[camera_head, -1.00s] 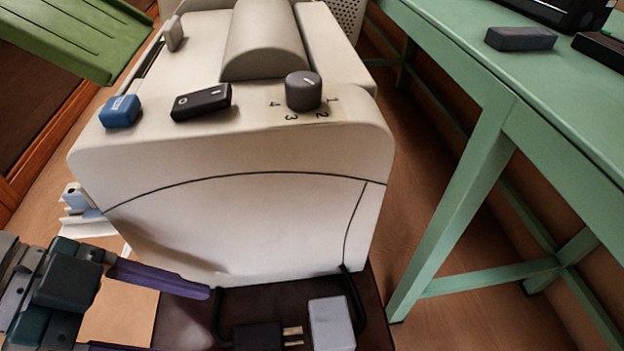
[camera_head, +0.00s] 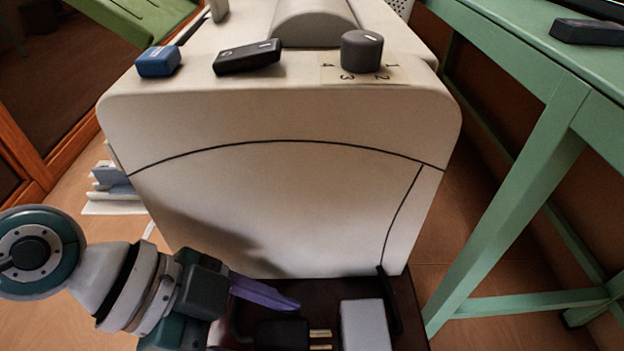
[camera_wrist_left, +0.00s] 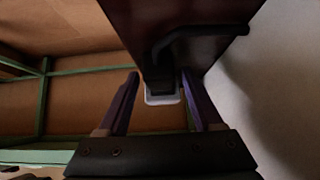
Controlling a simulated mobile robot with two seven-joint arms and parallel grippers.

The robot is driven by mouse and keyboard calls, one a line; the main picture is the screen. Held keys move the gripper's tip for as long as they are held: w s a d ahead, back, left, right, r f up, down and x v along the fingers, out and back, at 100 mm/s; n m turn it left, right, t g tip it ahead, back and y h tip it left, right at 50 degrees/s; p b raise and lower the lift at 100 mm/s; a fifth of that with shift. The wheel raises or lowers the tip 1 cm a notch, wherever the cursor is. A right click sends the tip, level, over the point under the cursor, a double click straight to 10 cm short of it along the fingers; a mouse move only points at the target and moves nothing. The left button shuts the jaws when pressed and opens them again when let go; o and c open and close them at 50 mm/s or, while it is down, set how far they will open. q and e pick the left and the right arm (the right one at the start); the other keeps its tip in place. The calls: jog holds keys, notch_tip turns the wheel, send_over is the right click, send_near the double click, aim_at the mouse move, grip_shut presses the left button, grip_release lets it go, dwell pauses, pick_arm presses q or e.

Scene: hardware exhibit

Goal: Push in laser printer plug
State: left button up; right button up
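The laser printer (camera_head: 290,200) is a large cream box on a dark brown stand. A black plug (camera_head: 283,334) with two brass prongs lies low in front of it. The prongs point right at a pale grey socket block (camera_head: 365,325), with a small gap still visible. My left gripper (camera_wrist_left: 160,88) is open. In the head view one purple finger (camera_head: 265,291) reaches along the plug's printer side; the other is cut off below. In the left wrist view the plug (camera_wrist_left: 161,80) and socket block (camera_wrist_left: 164,98) show between the spread fingers. My right gripper is not in view.
A blue button (camera_head: 158,61), a black rocker switch (camera_head: 247,57) and a grey dial (camera_head: 361,51) sit on the printer top. A black cord (camera_head: 389,300) runs beside the socket block. A green table (camera_head: 545,150) stands at the right, with floor between.

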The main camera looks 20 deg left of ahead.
pick_arm(q)
grip_shut()
dwell(0.3)
dwell(0.9)
